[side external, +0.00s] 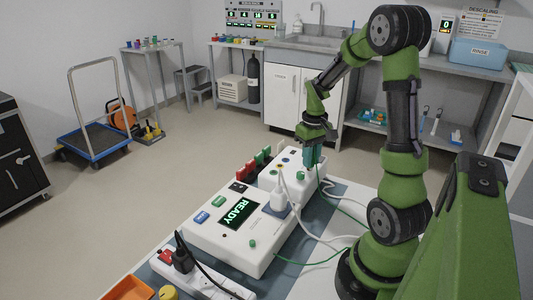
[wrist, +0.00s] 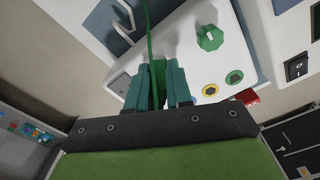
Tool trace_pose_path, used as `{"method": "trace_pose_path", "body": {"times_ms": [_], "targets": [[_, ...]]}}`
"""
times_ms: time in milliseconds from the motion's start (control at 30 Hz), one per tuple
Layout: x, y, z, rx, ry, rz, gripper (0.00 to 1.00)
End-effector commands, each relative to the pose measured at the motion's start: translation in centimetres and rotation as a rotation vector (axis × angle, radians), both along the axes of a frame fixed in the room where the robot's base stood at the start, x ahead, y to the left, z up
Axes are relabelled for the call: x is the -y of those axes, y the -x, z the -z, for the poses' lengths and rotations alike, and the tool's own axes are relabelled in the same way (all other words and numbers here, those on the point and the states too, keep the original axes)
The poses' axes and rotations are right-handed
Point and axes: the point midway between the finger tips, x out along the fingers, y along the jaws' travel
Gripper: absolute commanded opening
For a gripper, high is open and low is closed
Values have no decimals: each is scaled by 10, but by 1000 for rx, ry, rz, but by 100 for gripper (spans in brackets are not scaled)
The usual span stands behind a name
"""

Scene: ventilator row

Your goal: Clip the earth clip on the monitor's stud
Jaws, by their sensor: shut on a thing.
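My gripper (wrist: 159,98) is shut on a green clip (wrist: 157,80), with a green cable (wrist: 148,30) running up from it in the wrist view. In the side view my gripper (side external: 313,157) is at the far right edge of the smaller white box (side external: 270,187). In the wrist view the white box's face (wrist: 190,63) shows a green knob (wrist: 210,38), a yellow-ringed socket (wrist: 210,90) and a green-ringed one (wrist: 234,77), right of the clip. I cannot tell which part is the stud, or whether the clip touches the box.
A larger white unit with a READY screen (side external: 238,213) stands nearer the camera. A power strip (side external: 185,275) and an orange tray (side external: 127,290) lie in front. Loose cables cross the bench on the right.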

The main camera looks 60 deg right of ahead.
Motion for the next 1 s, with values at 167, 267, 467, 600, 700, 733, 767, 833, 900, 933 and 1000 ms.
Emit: {"method": "trace_pose_path", "body": {"times_ms": [167,267,467,600,700,733,767,833,900,933,1000], "targets": [[0,0,1,1,0,-1,35],[0,0,1,1,0,-1,50],[0,0,0,1,0,-1,50],[1,-1,-3,2,2,-1,50],[1,-1,-13,4,3,-1,50],[1,-1,-18,4,3,-2,50],[1,-1,-24,5,5,-2,50],[1,-2,-39,6,6,-2,50],[1,-2,-57,7,6,-2,50],[1,-1,-64,7,6,-1,50],[1,-1,-82,6,6,-2,50]]}}
